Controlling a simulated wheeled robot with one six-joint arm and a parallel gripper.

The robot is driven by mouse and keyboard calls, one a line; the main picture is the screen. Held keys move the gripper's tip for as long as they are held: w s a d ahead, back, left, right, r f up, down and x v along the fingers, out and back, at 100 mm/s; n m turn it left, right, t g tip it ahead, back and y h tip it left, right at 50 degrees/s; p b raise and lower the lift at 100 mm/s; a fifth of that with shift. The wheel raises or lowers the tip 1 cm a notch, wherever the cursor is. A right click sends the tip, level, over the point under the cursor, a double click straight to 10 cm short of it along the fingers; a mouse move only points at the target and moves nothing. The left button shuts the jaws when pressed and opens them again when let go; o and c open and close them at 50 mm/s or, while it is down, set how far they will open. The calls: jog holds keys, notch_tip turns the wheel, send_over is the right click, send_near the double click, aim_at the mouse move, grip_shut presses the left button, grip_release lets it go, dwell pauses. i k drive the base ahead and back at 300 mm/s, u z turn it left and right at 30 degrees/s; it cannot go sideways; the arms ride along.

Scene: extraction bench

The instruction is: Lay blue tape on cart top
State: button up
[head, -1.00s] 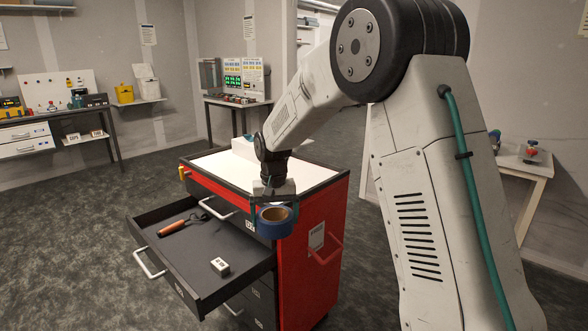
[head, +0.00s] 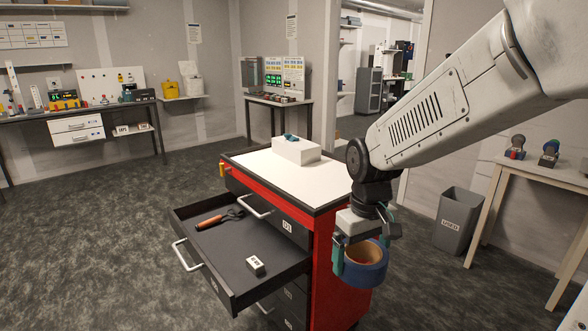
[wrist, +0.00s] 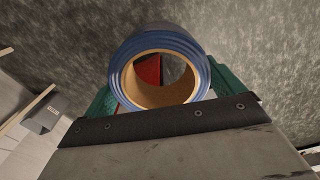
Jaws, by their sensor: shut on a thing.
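The blue tape (head: 366,272) is a thick blue roll with a tan core. My gripper (head: 360,258) is shut on it, with teal fingers on both sides of the roll. The roll also fills the middle of the wrist view (wrist: 122,75), its core facing the camera. The cart (head: 325,262) is red and black with a white top (head: 262,172). In the head view the gripper and tape hang in front of the cart's right side, apart from the white top and lower in the picture than it. The tape hides part of the red side.
A white box (head: 296,152) with a small teal thing on it stands at the back of the cart top. The rest of the top is clear. An open drawer (head: 195,250) holds an orange-handled tool (head: 219,218) and a small box (head: 256,265). A grey bin (head: 456,220) stands at right.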

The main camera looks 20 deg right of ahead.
aim_at(312, 185)
jog(key=i, duration=1.4)
